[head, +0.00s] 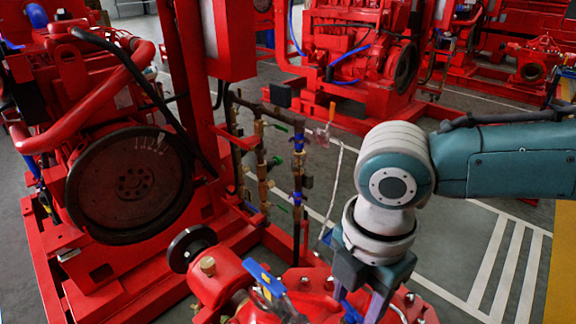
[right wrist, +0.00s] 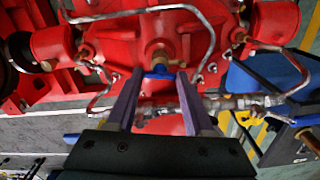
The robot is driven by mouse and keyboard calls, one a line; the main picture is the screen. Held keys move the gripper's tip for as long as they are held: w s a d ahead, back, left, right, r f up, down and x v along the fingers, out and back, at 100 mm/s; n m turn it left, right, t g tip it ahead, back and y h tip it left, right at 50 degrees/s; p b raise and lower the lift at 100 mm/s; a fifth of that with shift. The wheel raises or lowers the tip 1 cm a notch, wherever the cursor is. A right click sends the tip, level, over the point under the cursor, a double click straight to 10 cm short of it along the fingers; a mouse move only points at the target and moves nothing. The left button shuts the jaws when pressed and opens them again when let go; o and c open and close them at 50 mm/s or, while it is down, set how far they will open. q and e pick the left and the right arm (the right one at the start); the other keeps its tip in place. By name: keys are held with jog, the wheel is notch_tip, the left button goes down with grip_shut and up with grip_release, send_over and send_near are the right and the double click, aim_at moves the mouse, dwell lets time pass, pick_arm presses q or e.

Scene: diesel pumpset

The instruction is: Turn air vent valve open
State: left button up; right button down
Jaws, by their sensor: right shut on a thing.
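In the right wrist view, a small valve with a blue handle (right wrist: 160,73) and a brass body (right wrist: 158,55) stands on the red pump casing (right wrist: 190,42). It appears to be the air vent valve. My right gripper (right wrist: 159,78) has its two purple fingers on either side of the blue handle and is shut on it. In the head view, my right gripper (head: 368,308) reaches down to the pump at the bottom edge. A bit of blue (head: 350,312) shows beside its fingers; the rest of the valve is hidden there. My left gripper is not in view.
Another blue lever (head: 265,280) sits on the red pump to the left of my gripper. Thin bent metal pipes (right wrist: 140,12) cross the casing. A large flywheel (head: 130,185) and a rack of brass valves (head: 262,160) stand to the left. Striped floor (head: 500,265) is clear at right.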

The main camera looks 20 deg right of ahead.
aim_at(354, 309)
jog(key=shift+a+r+n, duration=0.1)
jog(key=shift+n, duration=1)
jog(key=shift+c, duration=1.4)
grip_release()
notch_tip(354, 309, up, 10)
jog(key=p, duration=0.1)
